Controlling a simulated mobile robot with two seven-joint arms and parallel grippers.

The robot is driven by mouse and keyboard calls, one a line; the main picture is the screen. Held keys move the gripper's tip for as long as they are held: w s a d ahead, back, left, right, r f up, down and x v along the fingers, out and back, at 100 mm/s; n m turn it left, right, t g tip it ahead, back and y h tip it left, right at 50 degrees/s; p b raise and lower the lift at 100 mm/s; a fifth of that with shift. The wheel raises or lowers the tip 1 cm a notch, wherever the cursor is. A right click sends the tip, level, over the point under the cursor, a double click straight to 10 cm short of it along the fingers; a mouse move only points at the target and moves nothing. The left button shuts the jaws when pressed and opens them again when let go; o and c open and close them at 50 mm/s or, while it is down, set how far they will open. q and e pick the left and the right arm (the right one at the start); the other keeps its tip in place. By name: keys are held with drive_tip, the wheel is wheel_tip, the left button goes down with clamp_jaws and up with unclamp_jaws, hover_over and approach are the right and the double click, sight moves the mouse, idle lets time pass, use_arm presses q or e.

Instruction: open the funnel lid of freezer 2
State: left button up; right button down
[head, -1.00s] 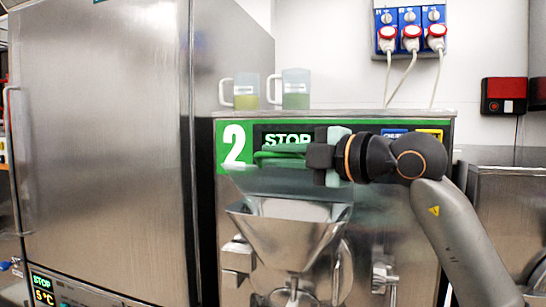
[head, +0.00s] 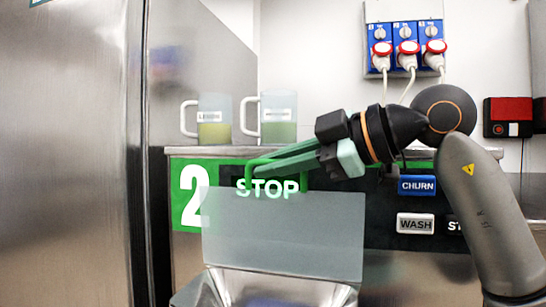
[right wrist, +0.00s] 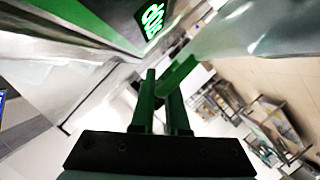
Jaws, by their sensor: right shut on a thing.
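The funnel lid (head: 284,235) of freezer 2 is a translucent panel with a green handle (head: 304,182) at its top edge. In the head view it stands raised, nearly upright, in front of the green panel marked 2 (head: 194,197). The steel funnel (head: 275,287) shows below it, cut by the bottom edge. My right gripper (head: 258,170) reaches in from the right and is shut on the handle. In the right wrist view the fingers (right wrist: 160,112) close around the green handle bar (right wrist: 178,76), with the lid (right wrist: 240,32) beyond. My left gripper is not in view.
Two jugs, one marked lemon (head: 214,120) and another (head: 278,118), stand on top of the freezer behind my gripper. A tall steel cabinet (head: 65,160) is at left. Churn (head: 417,186) and wash (head: 415,223) buttons are below my right arm.

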drive_tip(key=shift+w+d+m+g+p, duration=0.2)
drive_tip(key=shift+w+m+g+p, duration=0.15)
drive_tip(key=shift+w+m, duration=0.35)
drive_tip(key=c, duration=0.9)
unclamp_jaws()
drive_tip(key=b+v, duration=0.2)
drive_tip(key=v, duration=1)
drive_tip(key=shift+s+d+r, duration=0.1)
drive_tip(key=shift+s+d, duration=0.05)
drive_tip(key=shift+d, duration=0.1)
